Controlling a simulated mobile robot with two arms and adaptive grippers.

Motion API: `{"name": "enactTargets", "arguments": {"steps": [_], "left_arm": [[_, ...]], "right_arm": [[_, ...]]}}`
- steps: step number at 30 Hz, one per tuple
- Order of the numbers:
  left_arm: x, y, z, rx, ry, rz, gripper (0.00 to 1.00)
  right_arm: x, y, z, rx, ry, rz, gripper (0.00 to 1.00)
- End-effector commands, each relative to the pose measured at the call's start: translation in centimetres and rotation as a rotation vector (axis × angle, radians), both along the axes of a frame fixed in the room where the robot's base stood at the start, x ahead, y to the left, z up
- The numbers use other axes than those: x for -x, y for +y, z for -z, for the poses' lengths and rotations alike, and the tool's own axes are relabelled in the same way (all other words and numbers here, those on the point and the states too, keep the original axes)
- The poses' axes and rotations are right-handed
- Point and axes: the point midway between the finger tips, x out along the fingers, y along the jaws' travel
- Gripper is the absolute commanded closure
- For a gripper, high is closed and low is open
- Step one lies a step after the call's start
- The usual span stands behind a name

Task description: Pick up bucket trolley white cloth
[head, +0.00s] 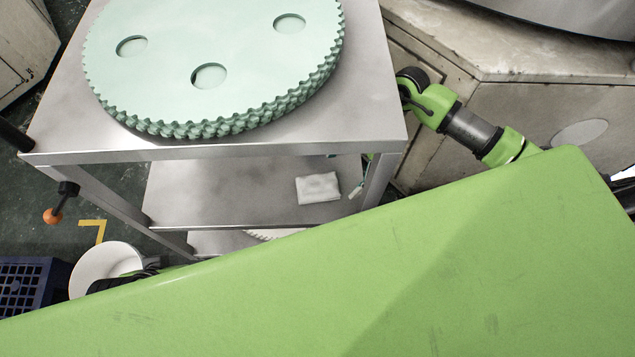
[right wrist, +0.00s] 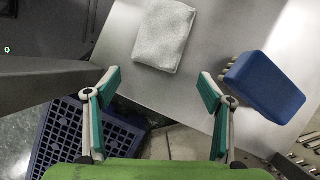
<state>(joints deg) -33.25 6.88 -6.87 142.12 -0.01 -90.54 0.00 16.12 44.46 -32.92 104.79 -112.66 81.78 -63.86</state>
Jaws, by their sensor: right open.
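The white cloth (head: 318,187) lies folded on the lower shelf (head: 220,190) of the metal trolley. It also shows at the top of the right wrist view (right wrist: 165,35), flat on the grey shelf. My right gripper (head: 345,173) reaches in under the trolley's top from the right; the top and a post hide most of it. In the right wrist view my right gripper (right wrist: 158,77) has its teal fingers spread wide with nothing between them. The cloth lies beyond the fingertips, apart from them. My left gripper is not visible.
Stacked pale green toothed discs (head: 170,65) cover much of the trolley's top. A blue block (right wrist: 265,87) sits on the shelf right of the fingers. A white bucket (head: 98,262) and a dark blue crate (head: 28,285) stand at lower left. A machine (head: 530,110) borders the right.

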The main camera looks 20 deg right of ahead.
Motion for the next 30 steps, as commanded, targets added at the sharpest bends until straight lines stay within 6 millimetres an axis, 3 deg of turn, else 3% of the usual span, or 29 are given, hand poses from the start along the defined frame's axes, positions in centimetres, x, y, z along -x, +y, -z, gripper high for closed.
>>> {"name": "enactTargets", "arguments": {"steps": [5,13,16,24,28,30], "left_arm": [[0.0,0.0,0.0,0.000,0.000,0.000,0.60],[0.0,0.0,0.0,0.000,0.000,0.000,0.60],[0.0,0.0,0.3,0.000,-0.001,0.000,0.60],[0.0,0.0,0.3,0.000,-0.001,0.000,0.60],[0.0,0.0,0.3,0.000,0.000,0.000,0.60],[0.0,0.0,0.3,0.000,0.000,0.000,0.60]], "right_arm": [[0.1,1.3,0.0,-0.002,-0.001,-0.001,0.26],[0.6,5.6,-0.1,-0.004,-0.002,-0.002,0.26],[0.7,5.8,0.9,-0.001,0.002,0.001,0.26],[0.6,5.8,1.1,0.001,-0.001,0.001,0.26],[0.6,5.8,1.1,0.001,-0.001,0.000,0.59],[0.6,5.8,1.1,0.001,-0.001,0.000,0.66]]}}
